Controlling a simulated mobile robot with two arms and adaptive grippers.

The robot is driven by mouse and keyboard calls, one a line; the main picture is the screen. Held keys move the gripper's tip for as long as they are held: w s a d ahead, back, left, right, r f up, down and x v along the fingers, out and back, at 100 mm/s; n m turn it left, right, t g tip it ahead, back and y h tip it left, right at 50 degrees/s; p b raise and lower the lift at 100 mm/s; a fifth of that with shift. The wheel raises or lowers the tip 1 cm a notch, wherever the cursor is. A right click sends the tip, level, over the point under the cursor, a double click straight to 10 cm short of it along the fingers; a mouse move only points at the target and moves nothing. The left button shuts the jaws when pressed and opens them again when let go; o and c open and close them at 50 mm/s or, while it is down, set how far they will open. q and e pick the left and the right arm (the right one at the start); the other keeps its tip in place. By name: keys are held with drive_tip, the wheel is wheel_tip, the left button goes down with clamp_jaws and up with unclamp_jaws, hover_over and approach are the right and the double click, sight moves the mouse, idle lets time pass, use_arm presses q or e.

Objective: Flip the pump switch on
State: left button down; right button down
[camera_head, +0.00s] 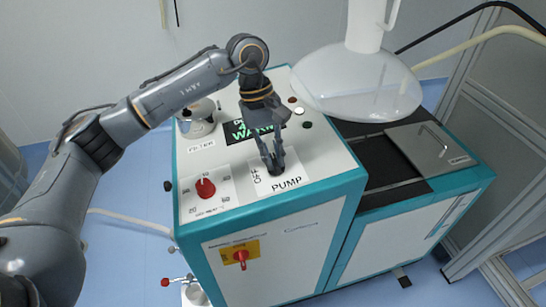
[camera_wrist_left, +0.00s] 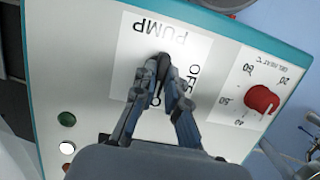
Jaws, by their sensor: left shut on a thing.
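The pump switch (camera_wrist_left: 163,63) is a small dark lever on a white label plate (camera_head: 290,183) marked PUMP, with OFF lettering beside it. The plate lies on top of the white and teal machine. My left gripper (camera_head: 274,166) reaches down from above, its fingertips at the switch. In the left wrist view its fingers (camera_wrist_left: 161,88) are closed in on the dark lever, one on each side. The fingers hide part of the lever and part of the lettering, so I cannot tell its exact position. My right gripper is not in view.
A red dial (camera_head: 205,188) sits left of the pump plate. A lit green display (camera_head: 247,131) and several small buttons lie behind. A glass flask (camera_head: 358,85) hangs at the back right. A red and yellow switch (camera_head: 241,256) is on the front face.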

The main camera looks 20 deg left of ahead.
use_arm(q)
drive_tip(key=shift+r, duration=0.1)
drive_tip(key=c, duration=1.4)
unclamp_jaws()
drive_tip(key=v, duration=1.2)
